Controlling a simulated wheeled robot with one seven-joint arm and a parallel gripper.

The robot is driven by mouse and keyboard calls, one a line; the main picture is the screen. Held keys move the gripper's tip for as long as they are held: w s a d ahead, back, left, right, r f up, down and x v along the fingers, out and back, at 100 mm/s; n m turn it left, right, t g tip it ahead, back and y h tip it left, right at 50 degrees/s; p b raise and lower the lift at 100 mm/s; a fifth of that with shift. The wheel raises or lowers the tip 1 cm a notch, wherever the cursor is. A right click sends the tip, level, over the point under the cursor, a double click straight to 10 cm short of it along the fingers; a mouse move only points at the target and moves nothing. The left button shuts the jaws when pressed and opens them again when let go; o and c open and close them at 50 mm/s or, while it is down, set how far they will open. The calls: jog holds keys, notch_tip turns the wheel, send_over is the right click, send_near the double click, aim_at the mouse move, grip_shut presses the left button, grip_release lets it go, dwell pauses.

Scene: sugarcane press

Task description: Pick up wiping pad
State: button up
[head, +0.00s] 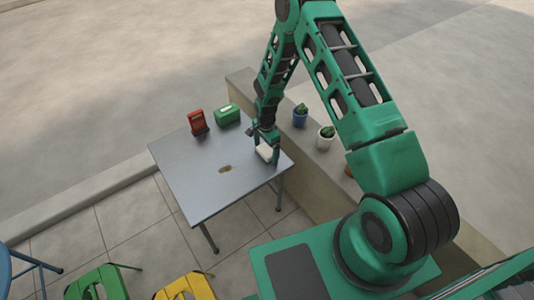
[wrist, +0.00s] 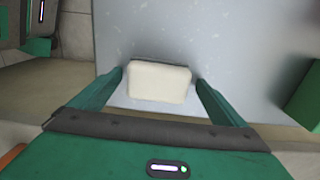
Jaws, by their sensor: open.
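The wiping pad (wrist: 159,82) is a cream-white block with rounded edges. In the wrist view it lies between the two fingers of my gripper (wrist: 158,84), which stand apart on its left and right. A narrow gap shows on each side, so the fingers do not appear to touch it. In the head view the pad (head: 265,153) sits near the right edge of the grey table (head: 205,175), under my gripper (head: 265,150). The gripper is open and partly covers the pad there.
A red stand-like object (head: 197,122) and a green box (head: 227,114) stand at the table's back. A brown spot (head: 225,169) marks the tabletop. Potted plants (head: 300,116) line a low wall on the right. Green (head: 97,283) and yellow (head: 186,287) stools stand in front.

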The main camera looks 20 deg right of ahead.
aim_at(266, 149)
jog(key=c, duration=1.2)
jog(key=shift+o, duration=0.2)
jog(key=shift+r, duration=0.55)
notch_tip(266, 149, up, 3)
jog(key=shift+r, duration=0.1)
jog(key=s+a+r, duration=0.2)
jog(key=a+r, duration=0.4)
jog(key=a, duration=0.5)
jog(key=shift+a+r, duration=0.25)
jog(key=shift+r, duration=0.15)
